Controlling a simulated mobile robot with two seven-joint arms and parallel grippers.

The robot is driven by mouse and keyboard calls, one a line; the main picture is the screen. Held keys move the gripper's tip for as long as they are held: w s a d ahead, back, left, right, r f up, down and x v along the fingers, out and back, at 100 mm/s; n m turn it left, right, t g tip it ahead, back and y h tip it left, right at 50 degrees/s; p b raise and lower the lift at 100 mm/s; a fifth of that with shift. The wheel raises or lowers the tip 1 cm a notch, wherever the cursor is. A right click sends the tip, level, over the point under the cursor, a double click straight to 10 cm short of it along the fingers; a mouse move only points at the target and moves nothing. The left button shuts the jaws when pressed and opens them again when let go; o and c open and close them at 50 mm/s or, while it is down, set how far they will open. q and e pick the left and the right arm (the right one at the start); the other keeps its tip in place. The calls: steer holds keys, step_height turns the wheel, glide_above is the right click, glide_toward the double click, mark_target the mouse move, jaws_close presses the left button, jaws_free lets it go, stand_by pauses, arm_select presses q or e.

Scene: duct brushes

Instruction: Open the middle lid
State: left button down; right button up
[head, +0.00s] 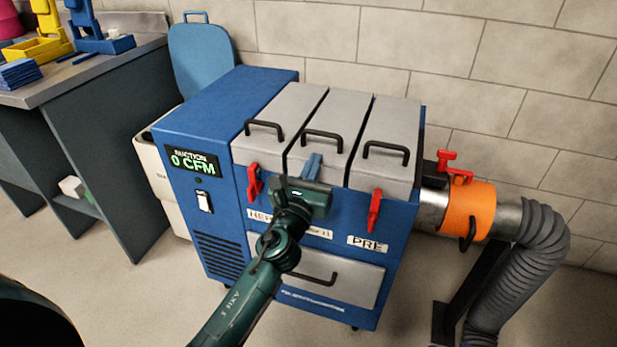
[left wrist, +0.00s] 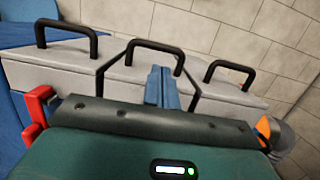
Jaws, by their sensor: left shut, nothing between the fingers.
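The blue cabinet has three grey lids side by side, all lying closed. The middle lid (head: 338,108) has a black handle (head: 322,137); the handle also shows in the left wrist view (left wrist: 155,47). My left gripper (head: 312,166) has its blue fingers shut and empty, in front of the middle lid's front face, just below its handle. I cannot tell whether they touch it. A red latch (head: 254,182) hangs under the left lid and another red latch (head: 375,211) under the right lid. Any latch of the middle lid is hidden behind my gripper. My right gripper is out of view.
An orange collar (head: 467,210) with a red clamp joins a grey duct hose (head: 533,250) on the cabinet's right. A drawer (head: 345,278) is below the labels. The display reads 0 CFM. A workbench (head: 95,75) stands at left; a block wall is behind.

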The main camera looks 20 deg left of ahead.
arm_select(q)
steer(key=shift+w+r, duration=0.2)
steer(key=shift+w, duration=0.85)
steer(key=shift+w+r, duration=0.2)
steer(key=shift+w, duration=0.85)
